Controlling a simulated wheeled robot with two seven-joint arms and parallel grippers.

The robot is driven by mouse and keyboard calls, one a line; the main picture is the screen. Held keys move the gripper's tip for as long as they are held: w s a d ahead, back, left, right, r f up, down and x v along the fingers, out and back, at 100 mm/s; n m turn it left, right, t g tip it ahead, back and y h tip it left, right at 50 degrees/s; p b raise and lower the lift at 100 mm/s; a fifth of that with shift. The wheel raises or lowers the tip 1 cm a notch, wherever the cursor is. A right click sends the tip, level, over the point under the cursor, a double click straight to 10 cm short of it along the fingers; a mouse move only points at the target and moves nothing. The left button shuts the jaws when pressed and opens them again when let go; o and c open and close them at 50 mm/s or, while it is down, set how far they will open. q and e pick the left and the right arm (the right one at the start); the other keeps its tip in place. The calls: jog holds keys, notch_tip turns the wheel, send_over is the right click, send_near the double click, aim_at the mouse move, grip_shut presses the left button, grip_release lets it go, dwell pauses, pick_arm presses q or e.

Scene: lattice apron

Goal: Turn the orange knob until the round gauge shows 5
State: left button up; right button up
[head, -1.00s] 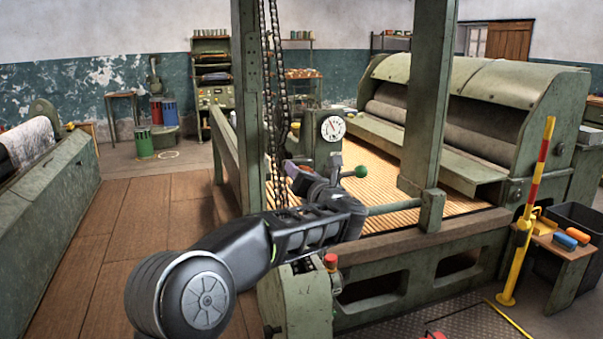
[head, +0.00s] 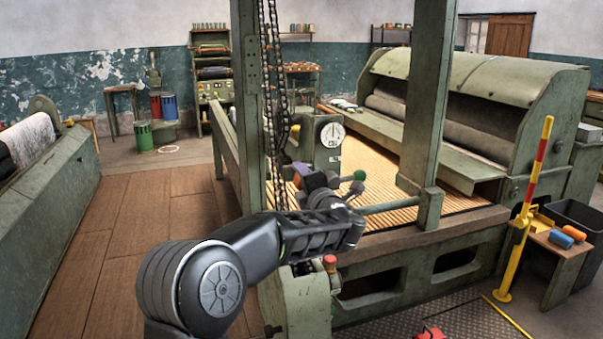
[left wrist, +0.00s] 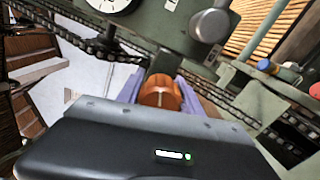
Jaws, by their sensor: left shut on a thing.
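The orange knob (left wrist: 160,92) is in the middle of the left wrist view, with a pale line on its face. My left gripper (left wrist: 159,88) is shut on it, a purple finger at each side. In the head view my left gripper (head: 304,180) is at the front of the green gauge housing and mostly hides the knob. The round gauge (head: 331,134) has a white face above the gripper. Its needle points roughly upward; its numbers are too small to read. In the left wrist view the gauge (left wrist: 107,4) is cut off by the top edge.
A hanging chain (head: 274,100) and green post (head: 247,110) stand close by my left arm. A green-tipped lever (head: 358,176) is right of the gripper. A red button (head: 330,262) is on the front box. Brown floor (head: 120,240) is clear at the left.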

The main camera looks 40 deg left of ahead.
pick_arm(q)
jog(key=m+p, duration=0.3)
jog(key=m, duration=0.2)
jog(key=shift+r+m+p, duration=0.1)
jog(key=shift+m+p, duration=1.2)
jog(key=shift+m, duration=0.6)
jog(key=shift+f, duration=0.2)
jog(key=o, duration=1.4)
jog(key=b+v, duration=0.1)
jog(key=v, duration=0.6)
jog(key=shift+s+d, duration=0.2)
jog(key=shift+d, duration=0.2)
